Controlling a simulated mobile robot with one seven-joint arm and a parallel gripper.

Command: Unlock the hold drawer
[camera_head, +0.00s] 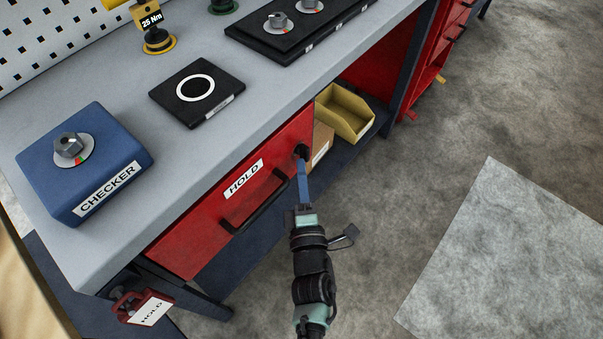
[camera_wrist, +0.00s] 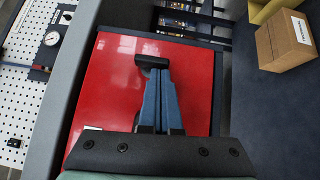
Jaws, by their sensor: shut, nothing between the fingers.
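The red hold drawer (camera_head: 192,232) is closed under the bench top, with a white HOLD label (camera_head: 244,178) and a black bar handle (camera_head: 254,206). A small black knob-like lock piece (camera_head: 302,151) sticks out near the drawer front's right end. In the wrist view this black piece (camera_wrist: 152,61) stands out from the red drawer front (camera_wrist: 110,85). My gripper (camera_head: 304,166) has its blue fingers together, tips at or very close to the black piece. The wrist view also shows the fingers (camera_wrist: 156,78) closed; whether they touch it I cannot tell.
A red HOLD tag (camera_head: 147,307) hangs at the bench's lower left corner. A blue CHECKER block (camera_head: 108,150) and a black plate with a white ring (camera_head: 216,105) lie on the bench. A yellow bin (camera_head: 350,108) and cardboard box (camera_wrist: 280,42) sit right of the drawer.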

